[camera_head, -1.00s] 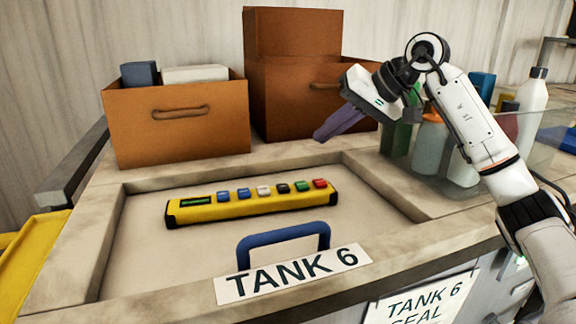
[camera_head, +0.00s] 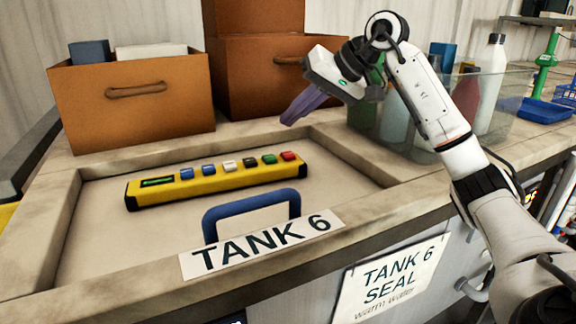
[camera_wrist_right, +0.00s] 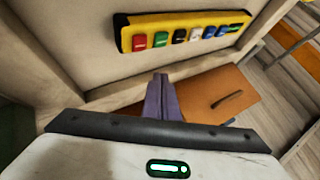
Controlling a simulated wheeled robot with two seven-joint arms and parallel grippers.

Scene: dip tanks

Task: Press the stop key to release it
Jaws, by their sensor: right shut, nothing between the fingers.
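A yellow key bar (camera_head: 222,183) lies in the recessed top of tank 6, behind the blue handle. It has a small dark display at its left end and a row of coloured keys. The red key (camera_head: 288,156) is at the right end, beside a green key (camera_head: 269,159). My left gripper is out of view.
A blue handle (camera_head: 208,228) and a TANK 6 sign (camera_head: 262,243) are at the front edge. Brown boxes (camera_head: 135,120) stand behind the recess. A clear bin (camera_head: 510,105) with several bottles is at the right. The recess floor around the bar is free.

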